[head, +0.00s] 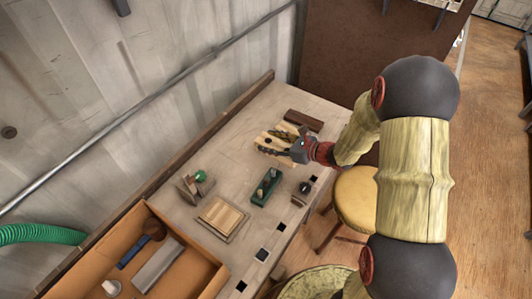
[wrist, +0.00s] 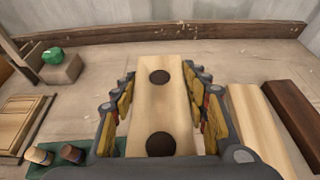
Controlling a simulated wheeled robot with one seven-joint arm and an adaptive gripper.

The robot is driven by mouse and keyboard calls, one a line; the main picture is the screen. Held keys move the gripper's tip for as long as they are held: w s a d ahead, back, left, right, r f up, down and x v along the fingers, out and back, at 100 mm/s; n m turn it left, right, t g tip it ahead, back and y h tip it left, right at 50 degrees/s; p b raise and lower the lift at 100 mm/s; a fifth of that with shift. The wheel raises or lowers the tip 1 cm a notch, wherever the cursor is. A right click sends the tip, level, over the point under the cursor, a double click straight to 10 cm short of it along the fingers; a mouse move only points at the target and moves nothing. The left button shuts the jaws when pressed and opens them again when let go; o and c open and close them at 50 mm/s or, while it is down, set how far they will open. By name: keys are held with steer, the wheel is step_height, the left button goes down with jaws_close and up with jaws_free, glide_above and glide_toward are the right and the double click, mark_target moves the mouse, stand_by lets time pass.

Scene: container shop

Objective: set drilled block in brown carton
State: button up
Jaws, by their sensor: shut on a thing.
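The drilled block (wrist: 159,110) is a pale wooden piece with two dark round holes, upright in the wrist view between the fingers. My gripper (wrist: 160,88) is shut on it, with finger pads along both long sides. In the head view my gripper (head: 286,139) is at the far part of the bench, and its fingers partly cover the block, so I cannot tell how high it is held. The brown carton (head: 98,256) is open at the lower left of the head view, well apart from my gripper. It holds a dark-headed mallet, a grey block and a pale round item.
A pale plank (wrist: 262,130) and a dark brown block (wrist: 296,112) lie right of the held block. A green peg stand (head: 266,187), a slatted wooden panel (head: 222,217) and a green-knobbed block (head: 194,184) stand between gripper and carton. A yellow stool (head: 358,197) is beside the bench.

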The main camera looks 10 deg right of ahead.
steer(key=shift+w+a+f+b, duration=0.25)
steer(key=shift+w+f, duration=0.15)
steer(key=shift+f, duration=0.15)
steer(key=shift+w+a+f+b, duration=0.15)
steer(key=shift+w+a+f, duration=0.05)
steer(key=shift+w+f, duration=0.25)
step_height(320, 180, down, 4)
steer(key=shift+r+b, duration=0.25)
steer(key=shift+b, duration=0.75)
steer(key=shift+r, duration=0.1)
steer(key=o, duration=1.4)
